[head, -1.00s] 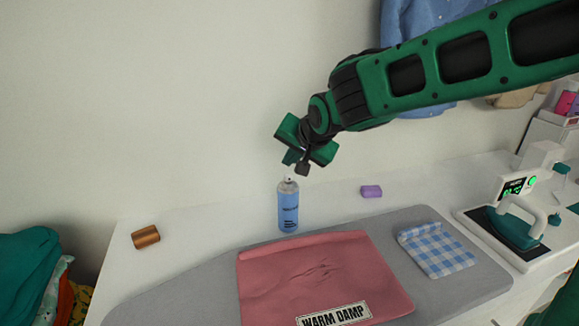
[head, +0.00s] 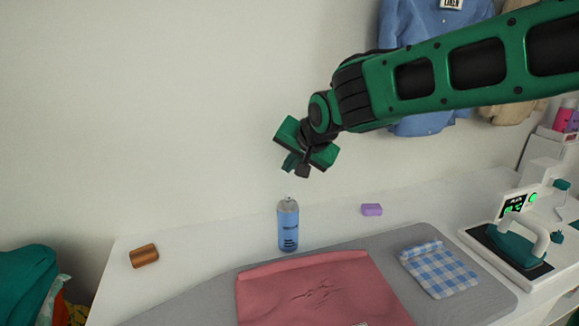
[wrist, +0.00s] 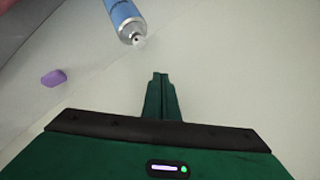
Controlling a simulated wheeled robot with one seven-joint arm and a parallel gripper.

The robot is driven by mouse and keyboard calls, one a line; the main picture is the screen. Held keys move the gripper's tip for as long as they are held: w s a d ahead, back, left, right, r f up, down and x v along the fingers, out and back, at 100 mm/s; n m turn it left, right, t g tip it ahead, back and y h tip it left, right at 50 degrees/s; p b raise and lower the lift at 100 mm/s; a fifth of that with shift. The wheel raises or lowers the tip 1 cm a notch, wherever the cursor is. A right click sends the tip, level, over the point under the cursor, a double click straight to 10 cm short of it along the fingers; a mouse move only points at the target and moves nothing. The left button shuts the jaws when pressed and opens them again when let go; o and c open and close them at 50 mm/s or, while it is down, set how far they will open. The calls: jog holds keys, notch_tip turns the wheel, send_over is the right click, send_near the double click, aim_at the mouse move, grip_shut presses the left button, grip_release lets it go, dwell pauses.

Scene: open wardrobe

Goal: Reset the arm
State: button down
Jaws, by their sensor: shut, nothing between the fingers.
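My green and black arm (head: 440,80) reaches in from the right in the head view. My gripper (head: 297,172) hangs in the air above the blue spray can, apart from it. In the wrist view my gripper (wrist: 160,80) has its fingers together with nothing between them. The blue spray can (head: 288,226) stands upright on the white surface behind the ironing board; its top end also shows in the wrist view (wrist: 121,14).
A pink cloth (head: 315,290) and a blue checked cloth (head: 440,268) lie on the grey ironing board (head: 205,302). A purple block (head: 372,209), a brown roll (head: 144,256) and an iron on its station (head: 515,245) are nearby. Shirts (head: 425,122) hang behind my arm.

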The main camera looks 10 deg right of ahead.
jog(key=s+d+f+g+h, duration=0.15)
jog(key=s+d, duration=0.25)
jog(key=d, duration=0.4)
jog(key=s+d+f+g+h, duration=0.1)
jog(key=s+d+f, duration=0.2)
jog(key=s+d, duration=0.35)
jog(key=s+d+f+g+h, duration=0.1)
jog(key=s+d+f+g, duration=0.15)
jog(key=d, duration=0.75)
jog(key=s+d+f+g, duration=0.1)
jog(key=s+d, duration=0.2)
jog(key=s, duration=0.5)
jog(key=s+d+f+g, duration=0.1)
jog(key=s+d+f, duration=0.1)
jog(key=s, duration=0.6)
jog(key=s+d+f+g+y, duration=0.1)
jog(key=s+d+f, duration=0.1)
jog(key=s, duration=0.6)
jog(key=shift+s+d+f+m+g, duration=0.2)
jog(key=shift+d+m+g, duration=0.2)
jog(key=shift+d, duration=0.5)
